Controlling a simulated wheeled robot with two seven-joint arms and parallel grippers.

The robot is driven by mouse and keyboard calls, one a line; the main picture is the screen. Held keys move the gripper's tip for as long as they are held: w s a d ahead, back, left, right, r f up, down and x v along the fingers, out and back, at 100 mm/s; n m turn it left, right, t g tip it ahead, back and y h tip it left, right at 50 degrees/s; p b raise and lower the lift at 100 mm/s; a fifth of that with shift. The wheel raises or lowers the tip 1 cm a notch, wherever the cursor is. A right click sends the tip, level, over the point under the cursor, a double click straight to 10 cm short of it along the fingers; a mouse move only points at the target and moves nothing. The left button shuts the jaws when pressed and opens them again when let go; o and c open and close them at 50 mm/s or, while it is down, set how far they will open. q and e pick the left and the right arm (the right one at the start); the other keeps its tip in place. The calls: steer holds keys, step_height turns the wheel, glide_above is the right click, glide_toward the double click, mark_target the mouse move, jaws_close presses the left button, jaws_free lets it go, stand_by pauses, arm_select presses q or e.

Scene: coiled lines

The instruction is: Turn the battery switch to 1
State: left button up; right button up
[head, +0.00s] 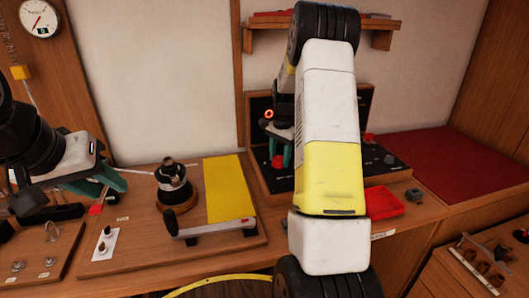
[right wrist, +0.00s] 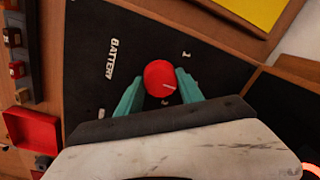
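The battery switch is a round red knob (right wrist: 159,77) on a black panel (right wrist: 90,75), beside the word BATTERY. A small pale mark on the knob's face sits toward its lower right. The figure 1 (right wrist: 186,54) is up and to the right of it. My right gripper (right wrist: 160,73) has a teal finger close on each side of the knob. I cannot tell whether they press on it. In the head view, my right gripper (head: 279,150) is at the panel, partly behind my arm. My left gripper (head: 112,184) hangs over the left of the bench, its opening unclear.
A red tray (head: 384,202) stands right of centre. A red mat (head: 445,165) lies clear at the right. A yellow hose (head: 215,284) curves at the front.

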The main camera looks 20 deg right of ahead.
steer(key=c, duration=0.3)
steer(key=shift+c, duration=0.2)
steer(key=shift+n, duration=0.3)
steer(key=n, duration=0.5)
steer(key=shift+n, duration=0.3)
steer(key=n, duration=0.5)
steer(key=shift+w+n+g, duration=0.1)
steer(key=shift+n+g, duration=0.2)
steer(key=o, duration=1.4)
